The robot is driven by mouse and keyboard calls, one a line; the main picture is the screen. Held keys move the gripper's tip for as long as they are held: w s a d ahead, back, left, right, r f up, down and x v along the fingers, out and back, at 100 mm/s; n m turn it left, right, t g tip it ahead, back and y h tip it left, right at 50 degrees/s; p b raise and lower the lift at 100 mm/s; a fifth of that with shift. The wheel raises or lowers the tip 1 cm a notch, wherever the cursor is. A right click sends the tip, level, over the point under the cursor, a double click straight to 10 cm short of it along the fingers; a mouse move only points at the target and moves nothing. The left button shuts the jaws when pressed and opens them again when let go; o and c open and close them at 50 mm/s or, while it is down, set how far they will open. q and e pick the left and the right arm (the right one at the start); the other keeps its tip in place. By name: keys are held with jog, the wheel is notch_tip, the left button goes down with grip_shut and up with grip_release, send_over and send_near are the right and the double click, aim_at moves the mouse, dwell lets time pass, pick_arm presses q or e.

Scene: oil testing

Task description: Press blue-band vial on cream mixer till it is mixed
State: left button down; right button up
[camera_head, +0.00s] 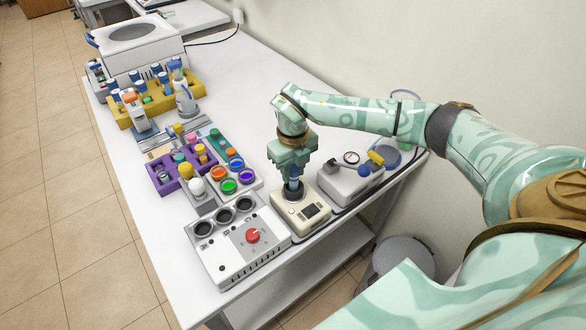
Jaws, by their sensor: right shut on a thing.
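The cream mixer (300,213) is a small boxy device with a dark display, standing near the right edge of the white table. My right gripper (292,174) is directly above it, pointing down, shut on the blue-band vial (293,188). The vial is upright, with its lower end at the dark top cup of the mixer. Most of the vial is hidden by the fingers, and I cannot tell how hard it presses. My left gripper is not in view.
A white device with a red knob (252,236) stands left of the mixer. A grey-white device with a gauge (350,158) stands close on its right. A purple rack (178,177), colored cups (228,186) and a yellow rack (150,106) stand further left. The table's middle back (235,100) is clear.

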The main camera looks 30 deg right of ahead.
jog(key=shift+f, duration=0.4)
dwell(2.7)
jog(key=shift+r, duration=0.1)
dwell(1.3)
jog(key=shift+r+p, duration=2.75)
jog(key=shift+r, duration=0.25)
jog(key=shift+f, duration=0.15)
